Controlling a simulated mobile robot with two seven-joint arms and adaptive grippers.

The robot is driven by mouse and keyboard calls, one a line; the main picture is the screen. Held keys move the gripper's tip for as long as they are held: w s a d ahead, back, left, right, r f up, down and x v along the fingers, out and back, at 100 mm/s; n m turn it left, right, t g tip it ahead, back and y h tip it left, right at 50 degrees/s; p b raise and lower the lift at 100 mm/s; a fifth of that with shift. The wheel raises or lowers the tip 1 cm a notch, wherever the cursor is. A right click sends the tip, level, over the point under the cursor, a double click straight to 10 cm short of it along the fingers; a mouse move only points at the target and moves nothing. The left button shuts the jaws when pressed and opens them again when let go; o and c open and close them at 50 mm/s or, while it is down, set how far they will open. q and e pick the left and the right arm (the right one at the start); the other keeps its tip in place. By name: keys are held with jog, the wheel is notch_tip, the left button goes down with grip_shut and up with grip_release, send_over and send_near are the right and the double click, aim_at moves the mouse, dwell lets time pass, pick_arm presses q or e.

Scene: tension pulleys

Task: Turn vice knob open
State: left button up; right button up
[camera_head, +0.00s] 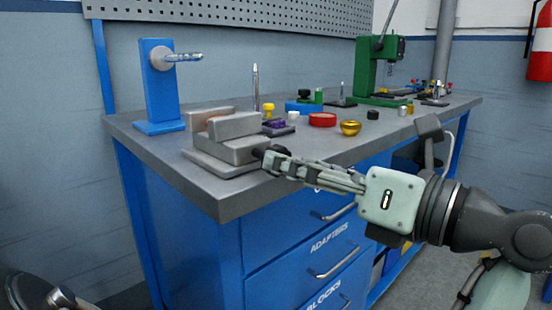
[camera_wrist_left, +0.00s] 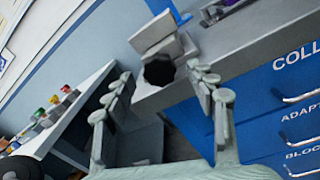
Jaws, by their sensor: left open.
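A grey vice (camera_head: 228,138) stands on the near left corner of the workbench, its jaw blocks facing each other. Its dark knob (camera_head: 259,153) sits on the side facing my gripper and is partly covered by the fingertips in the head view. In the left wrist view the black knob (camera_wrist_left: 159,70) shows round, in front of the vice body (camera_wrist_left: 158,38), in the gap between the fingertips. My left gripper (camera_head: 274,160) is open, with its fingers pointing at the knob. In the left wrist view the gripper (camera_wrist_left: 155,85) has its fingers wide apart. Contact cannot be told. My right gripper is not seen.
A blue stand with a metal rod (camera_head: 160,85) rises behind the vice. A green press (camera_head: 378,70) stands at the far end. Blue drawers (camera_head: 310,245) are below.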

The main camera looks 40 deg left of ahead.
aim_at(258, 154)
pick_arm(q)
jog(key=shift+a, duration=2)
jog(key=c, duration=1.2)
